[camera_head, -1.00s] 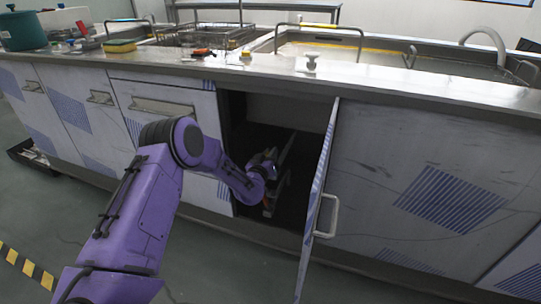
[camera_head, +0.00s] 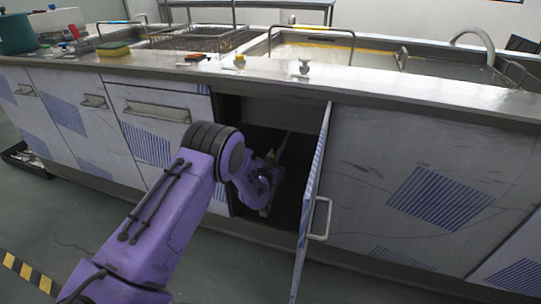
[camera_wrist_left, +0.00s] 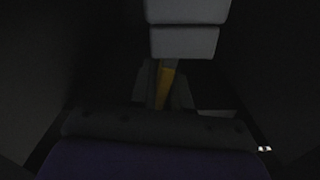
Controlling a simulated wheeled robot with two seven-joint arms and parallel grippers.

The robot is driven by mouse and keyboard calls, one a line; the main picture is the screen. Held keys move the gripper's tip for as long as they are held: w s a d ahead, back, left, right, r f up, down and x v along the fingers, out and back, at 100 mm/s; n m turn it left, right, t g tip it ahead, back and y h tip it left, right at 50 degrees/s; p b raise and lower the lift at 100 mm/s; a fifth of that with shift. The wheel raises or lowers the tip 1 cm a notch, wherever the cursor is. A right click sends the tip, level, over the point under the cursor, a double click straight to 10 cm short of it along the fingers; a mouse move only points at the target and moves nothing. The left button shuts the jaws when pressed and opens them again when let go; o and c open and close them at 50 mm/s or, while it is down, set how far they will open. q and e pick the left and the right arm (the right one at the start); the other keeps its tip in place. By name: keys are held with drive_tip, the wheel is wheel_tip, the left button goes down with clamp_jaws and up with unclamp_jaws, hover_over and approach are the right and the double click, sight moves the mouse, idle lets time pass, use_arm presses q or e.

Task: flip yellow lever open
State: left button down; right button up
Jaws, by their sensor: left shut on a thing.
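The yellow lever (camera_wrist_left: 165,88) is a narrow yellow strip in the dark cabinet, in the middle of the left wrist view below pale grey blocks (camera_wrist_left: 185,42). My left gripper (camera_wrist_left: 160,77) is shut on the lever, its dark fingers on both sides of it. In the head view my left arm reaches through the open cabinet doorway, and its purple wrist hides the lever and fingertips. The cabinet inside is very dark, so the lever's exact angle is hard to tell. My right gripper is in neither view.
The cabinet door (camera_head: 312,205) stands open to the right of my left arm, with a bar handle (camera_head: 321,218). A closed front panel (camera_head: 155,130) is on the left. The steel counter (camera_head: 350,83) runs above, with tanks and a basket (camera_head: 200,38).

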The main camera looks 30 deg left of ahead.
use_arm(q)
drive_tip(key=shift+w+d+f+m, duration=0.15)
drive_tip(key=shift+d+m, duration=0.35)
drive_tip(key=shift+m, duration=0.5)
drive_tip(key=shift+f, duration=0.1)
drive_tip(key=c, duration=1.2)
unclamp_jaws()
drive_tip(key=p+v, duration=0.2)
drive_tip(key=v, duration=0.8)
drive_tip(key=shift+s+d, duration=0.15)
drive_tip(key=shift+s, duration=0.15)
